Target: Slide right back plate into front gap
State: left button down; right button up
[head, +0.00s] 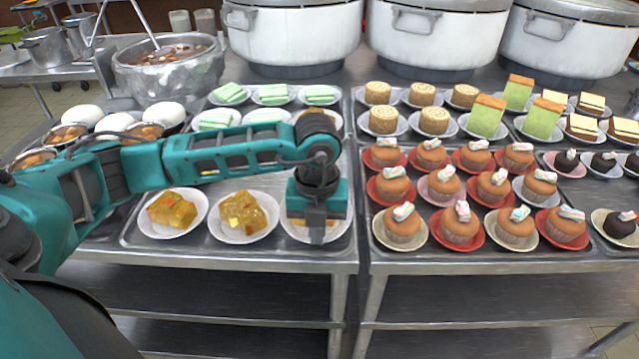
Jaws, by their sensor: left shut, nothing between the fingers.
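My left gripper (316,236) is shut and empty, pointing down at the front right corner of the left tray. It is in front of or over a white plate (296,232) and hides most of it; I cannot tell whether they touch. Something yellowish shows beside the gripper on that plate. Two white plates with yellow jelly cakes (173,210) (243,212) stand to its left in the front row. Behind, a plate (338,121) at the right is partly covered by my left arm. My right gripper is not in view.
Plates of green cakes (271,94) fill the back of the left tray. A tray of cupcakes (461,223) stands close on the right. Large white stockpots (292,37) line the back, and a metal soup pot (170,70) stands at the back left.

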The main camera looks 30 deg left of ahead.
pick_arm(q)
jog(key=shift+s+d, duration=0.2)
jog(key=shift+s, duration=0.2)
jog(key=shift+w+r+p, duration=0.1)
jog(key=shift+r+p, duration=0.5)
jog(key=shift+r, duration=0.15)
jog(key=shift+a+f, duration=0.1)
